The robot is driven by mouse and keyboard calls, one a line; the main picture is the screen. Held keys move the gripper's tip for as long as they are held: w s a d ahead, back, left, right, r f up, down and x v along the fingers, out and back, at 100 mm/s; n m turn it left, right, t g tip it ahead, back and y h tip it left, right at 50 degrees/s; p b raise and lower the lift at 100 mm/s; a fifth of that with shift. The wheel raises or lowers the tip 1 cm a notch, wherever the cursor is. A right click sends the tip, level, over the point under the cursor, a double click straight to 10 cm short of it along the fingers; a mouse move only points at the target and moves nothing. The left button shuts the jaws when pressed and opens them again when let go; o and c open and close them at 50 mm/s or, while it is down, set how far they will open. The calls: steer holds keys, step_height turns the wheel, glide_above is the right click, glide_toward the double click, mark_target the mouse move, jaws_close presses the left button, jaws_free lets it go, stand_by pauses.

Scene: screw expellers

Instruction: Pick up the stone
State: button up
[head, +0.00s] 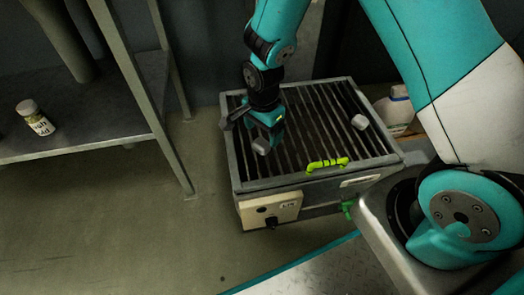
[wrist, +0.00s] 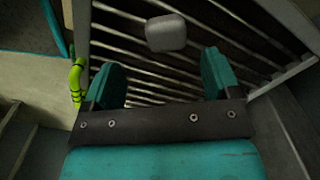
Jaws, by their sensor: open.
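A pale grey, rounded stone (head: 261,146) shows just below my gripper (head: 264,131) in the head view, over the dark slatted grate (head: 309,129). In the wrist view the stone (wrist: 166,33) lies on the slats, beyond the fingertips of my gripper (wrist: 163,72) and roughly in line with the gap between them. The teal fingers are open and the gap is empty. A second pale, blocky stone-like piece (head: 360,121) lies on the grate further right.
The grate has a raised metal rim. A white jug (head: 395,112) stands behind right. A metal shelf (head: 92,118) with a labelled jar (head: 35,118) is at left.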

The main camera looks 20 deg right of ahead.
mark_target(262, 142)
steer(key=f+b, duration=0.1)
steer(key=f, duration=0.1)
steer(key=f+b, duration=0.1)
steer(key=f, duration=0.1)
steer(key=f+b, duration=0.2)
steer(key=shift+w+f, duration=0.25)
steer(key=shift+w, duration=0.15)
steer(key=shift+r, duration=0.1)
steer(key=shift+c, duration=0.2)
steer(key=c, duration=1)
